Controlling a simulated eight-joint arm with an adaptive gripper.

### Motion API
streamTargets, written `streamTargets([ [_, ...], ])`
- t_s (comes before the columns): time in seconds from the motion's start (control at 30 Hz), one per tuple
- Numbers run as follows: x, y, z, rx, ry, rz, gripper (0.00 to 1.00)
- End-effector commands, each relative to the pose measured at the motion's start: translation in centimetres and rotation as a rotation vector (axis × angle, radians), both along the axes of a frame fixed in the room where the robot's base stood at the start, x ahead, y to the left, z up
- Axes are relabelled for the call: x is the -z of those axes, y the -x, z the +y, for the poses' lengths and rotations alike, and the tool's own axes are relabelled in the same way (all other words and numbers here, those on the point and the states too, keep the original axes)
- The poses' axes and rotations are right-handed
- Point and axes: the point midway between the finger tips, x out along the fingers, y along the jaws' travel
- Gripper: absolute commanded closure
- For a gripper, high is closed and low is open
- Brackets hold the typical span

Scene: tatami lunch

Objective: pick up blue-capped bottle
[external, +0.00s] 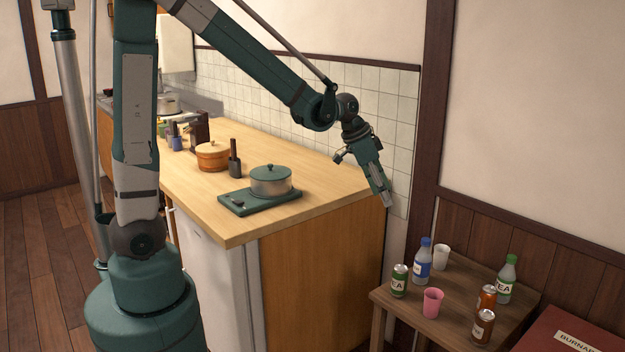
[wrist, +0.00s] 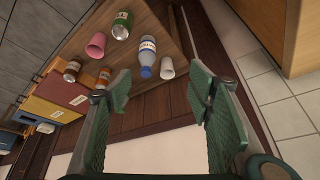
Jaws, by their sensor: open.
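The blue-capped bottle (external: 422,260) stands upright on the small wooden side table (external: 448,325), with a blue label. In the wrist view the bottle (wrist: 147,54) lies ahead of and above the gap between the fingers, its blue cap nearest them. My gripper (external: 387,199) is above and to the left of the side table in the external view, near the counter's right end. In the wrist view my gripper (wrist: 163,92) has its green fingers spread wide with nothing between them.
Close to the bottle stand a green can (external: 399,281), a white cup (external: 441,257) and a pink cup (external: 433,303). A green-capped bottle (external: 507,279) and two brown-orange cans (external: 484,327) are further right. The wooden counter (external: 330,185) holds a pot (external: 271,181).

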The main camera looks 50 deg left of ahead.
Motion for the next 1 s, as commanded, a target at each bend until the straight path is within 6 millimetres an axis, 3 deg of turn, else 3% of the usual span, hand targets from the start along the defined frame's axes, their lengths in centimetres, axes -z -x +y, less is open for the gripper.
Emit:
streamTargets([
  [0.6,7.4,-6.7,-6.2,0.197,-0.003,0.027,0.48],
  [1.0,13.0,-9.5,-9.8,0.315,-0.002,0.039,0.48],
])
